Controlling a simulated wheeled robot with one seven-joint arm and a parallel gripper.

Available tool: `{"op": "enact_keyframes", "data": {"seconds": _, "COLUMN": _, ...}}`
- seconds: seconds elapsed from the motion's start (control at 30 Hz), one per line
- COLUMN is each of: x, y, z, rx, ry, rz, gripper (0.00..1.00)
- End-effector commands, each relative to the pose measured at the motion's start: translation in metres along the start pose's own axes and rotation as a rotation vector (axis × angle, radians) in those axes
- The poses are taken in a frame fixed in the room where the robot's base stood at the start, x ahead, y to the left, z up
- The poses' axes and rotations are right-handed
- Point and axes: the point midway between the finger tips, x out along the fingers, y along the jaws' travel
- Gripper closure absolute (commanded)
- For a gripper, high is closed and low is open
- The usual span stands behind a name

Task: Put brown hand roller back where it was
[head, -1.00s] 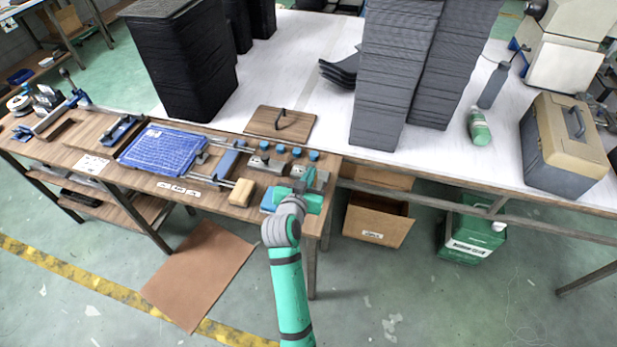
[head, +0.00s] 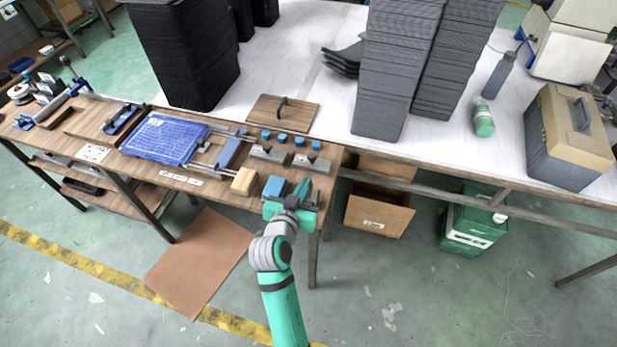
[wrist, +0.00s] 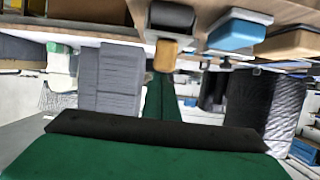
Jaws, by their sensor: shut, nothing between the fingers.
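What looks like the brown hand roller (wrist: 165,54) shows in the wrist view as an orange-brown handle below a dark grey cylinder (wrist: 172,17) at the table edge. It lies beside a blue block (wrist: 238,33). In the head view my gripper and arm cover that spot, so I cannot make the roller out there. My gripper (head: 300,190) is at the table's front right corner, right of the blue block (head: 274,186). In the wrist view its green fingers (wrist: 160,88) are together and empty, pointing at the handle; the gap between them is unclear.
A wooden block (head: 243,181), metal plates with knobs (head: 311,163) and blue knobs (head: 283,140) stand close by. A blue cutting mat (head: 165,140) lies left. A handled wooden board (head: 282,113) lies behind. Tall dark stacks (head: 395,70) stand further back. Floor in front is mostly clear.

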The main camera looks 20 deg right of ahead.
Motion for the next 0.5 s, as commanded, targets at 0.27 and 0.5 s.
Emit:
{"op": "enact_keyframes", "data": {"seconds": 0.27, "x": 0.002, "y": 0.001, "z": 0.015, "rx": -0.006, "ry": -0.032, "rz": 0.003, "gripper": 1.00}}
{"op": "enact_keyframes", "data": {"seconds": 0.5, "x": -0.001, "y": 0.003, "z": 0.002, "rx": -0.005, "ry": -0.029, "rz": 0.007, "gripper": 1.00}}
